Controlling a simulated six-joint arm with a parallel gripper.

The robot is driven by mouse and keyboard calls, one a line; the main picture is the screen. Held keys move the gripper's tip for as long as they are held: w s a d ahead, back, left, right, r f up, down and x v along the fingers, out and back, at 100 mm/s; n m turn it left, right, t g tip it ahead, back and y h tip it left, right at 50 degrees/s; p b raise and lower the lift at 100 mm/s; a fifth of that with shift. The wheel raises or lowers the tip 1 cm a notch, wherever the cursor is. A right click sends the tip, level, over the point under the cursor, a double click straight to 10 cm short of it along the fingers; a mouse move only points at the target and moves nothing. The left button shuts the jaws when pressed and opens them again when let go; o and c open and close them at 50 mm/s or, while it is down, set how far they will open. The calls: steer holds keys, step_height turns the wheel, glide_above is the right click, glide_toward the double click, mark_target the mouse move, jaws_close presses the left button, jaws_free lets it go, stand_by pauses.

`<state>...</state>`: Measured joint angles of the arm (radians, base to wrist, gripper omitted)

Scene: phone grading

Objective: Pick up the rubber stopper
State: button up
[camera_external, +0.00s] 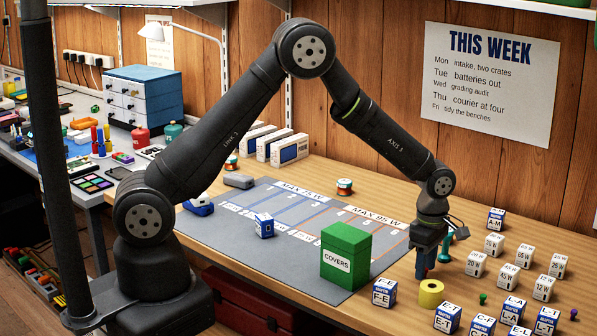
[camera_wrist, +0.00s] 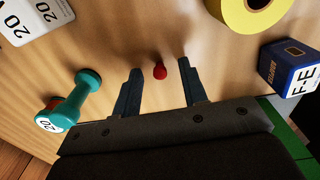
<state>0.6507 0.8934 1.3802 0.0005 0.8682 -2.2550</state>
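A small red, rounded piece (camera_wrist: 159,72) stands on the wooden bench top between my fingertips in the wrist view; it may be the rubber stopper, but its shape is too small to be sure. My gripper (camera_wrist: 160,80) is open, with a finger on either side of the red piece and visible gaps to both.
A yellow roll (camera_external: 431,293) lies close in front of my gripper. A teal dumbbell-shaped piece (camera_wrist: 75,100) is close beside it. White numbered cubes (camera_external: 475,264), blue lettered cubes (camera_external: 383,293) and small green (camera_external: 482,298) and purple (camera_external: 573,313) pegs surround it. The green COVERS box (camera_external: 345,255) stands left.

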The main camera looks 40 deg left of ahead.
jaws_close()
stand_by(0.5)
